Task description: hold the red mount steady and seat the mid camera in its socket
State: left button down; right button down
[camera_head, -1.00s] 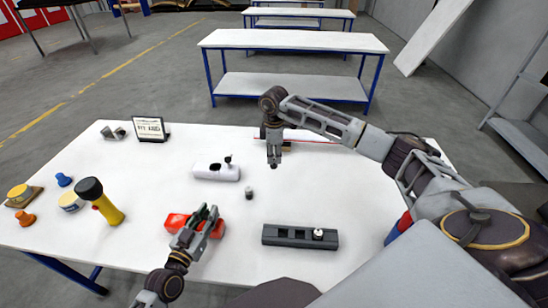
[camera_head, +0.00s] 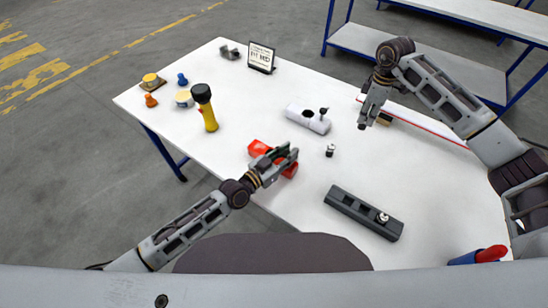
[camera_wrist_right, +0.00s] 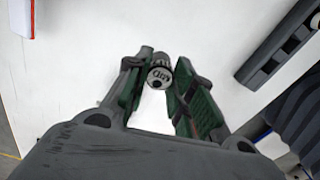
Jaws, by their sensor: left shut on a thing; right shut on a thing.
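The red mount (camera_head: 258,149) lies near the table's front edge. My left gripper (camera_head: 289,158) is shut on it, and its fingers hide part of the mount. My right gripper (camera_head: 363,124) is above the table, to the right of the white mount and apart from the red mount. In the right wrist view its green-padded fingers (camera_wrist_right: 166,82) are shut on a small dark cylinder with a pale end, the mid camera (camera_wrist_right: 160,75), lettered MID. The socket in the red mount cannot be made out.
A white mount (camera_head: 298,116) and a small loose camera (camera_head: 330,150) are near the middle. A dark grey mount (camera_head: 348,207) carries another camera (camera_head: 382,217). A yellow flashlight (camera_head: 209,119) stands left. A sign (camera_head: 261,58) is at the back. A red-edged panel (camera_head: 440,130) lies right.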

jog(key=s+a+r+n, duration=0.1)
jog(key=a+r+n, duration=0.15)
jog(key=a, duration=1.05)
jog(key=a+r+n, duration=0.1)
jog(key=a+n, duration=0.2)
jog(key=a, duration=1)
jog(key=s+a+f+n, duration=0.1)
jog(key=s+a+n, duration=0.1)
jog(key=n, duration=1.1)
jog(key=s+a+f+n, duration=0.2)
jog(key=s+a+n, duration=0.1)
jog(key=n, duration=0.9)
jog(key=shift+a+n, duration=0.35)
jog(key=shift+a, duration=0.35)
jog(key=shift+s, duration=0.1)
jog(key=shift+f, duration=0.15)
notch_tip(320, 180, down, 6)
